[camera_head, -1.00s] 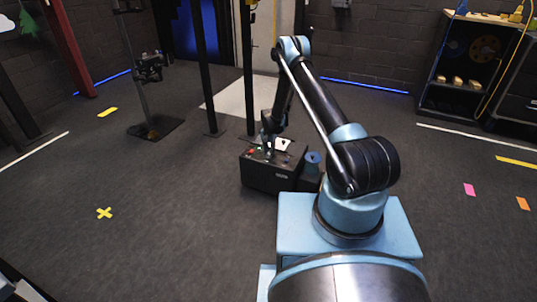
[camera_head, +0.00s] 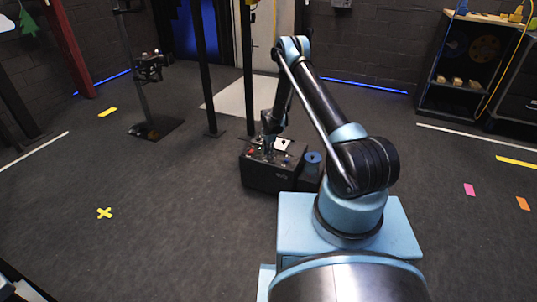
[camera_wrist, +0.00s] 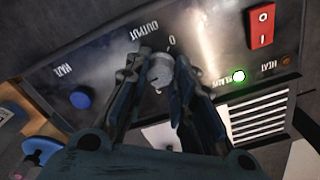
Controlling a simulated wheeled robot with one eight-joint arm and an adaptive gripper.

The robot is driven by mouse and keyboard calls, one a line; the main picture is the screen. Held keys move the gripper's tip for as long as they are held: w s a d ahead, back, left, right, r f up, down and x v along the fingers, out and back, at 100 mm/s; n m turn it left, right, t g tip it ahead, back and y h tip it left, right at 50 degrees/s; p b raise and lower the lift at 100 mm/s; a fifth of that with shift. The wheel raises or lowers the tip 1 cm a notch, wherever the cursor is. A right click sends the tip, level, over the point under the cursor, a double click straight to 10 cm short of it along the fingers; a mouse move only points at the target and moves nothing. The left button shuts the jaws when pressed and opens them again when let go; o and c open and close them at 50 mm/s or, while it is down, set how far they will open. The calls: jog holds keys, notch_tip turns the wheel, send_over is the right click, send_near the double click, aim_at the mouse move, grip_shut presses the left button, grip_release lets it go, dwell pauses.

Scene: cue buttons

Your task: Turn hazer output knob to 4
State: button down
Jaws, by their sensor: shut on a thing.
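The hazer (camera_head: 268,178) is a dark box on the floor in the head view. In the wrist view its dark panel (camera_wrist: 205,40) fills the upper part and appears upside down. The output knob (camera_wrist: 160,68) is a small grey round knob below the upside-down word OUTPUT, with a 0 mark beside it. My gripper (camera_wrist: 160,75) is shut on the knob, one finger on each side. In the head view my gripper (camera_head: 268,150) is over the top of the hazer. The knob's pointer setting is too small to read.
Beside the knob are a blue button (camera_wrist: 80,99), a lit green light (camera_wrist: 238,76), a red rocker switch (camera_wrist: 262,25) and an orange light (camera_wrist: 287,60). A vent grille (camera_wrist: 258,117) is below. Black poles (camera_head: 204,70) stand behind the hazer; the floor left is mostly open.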

jog(key=shift+w, duration=0.15)
jog(key=c, duration=1.3)
grip_release()
jog(key=shift+c, duration=0.2)
notch_tip(320, 180, up, 12)
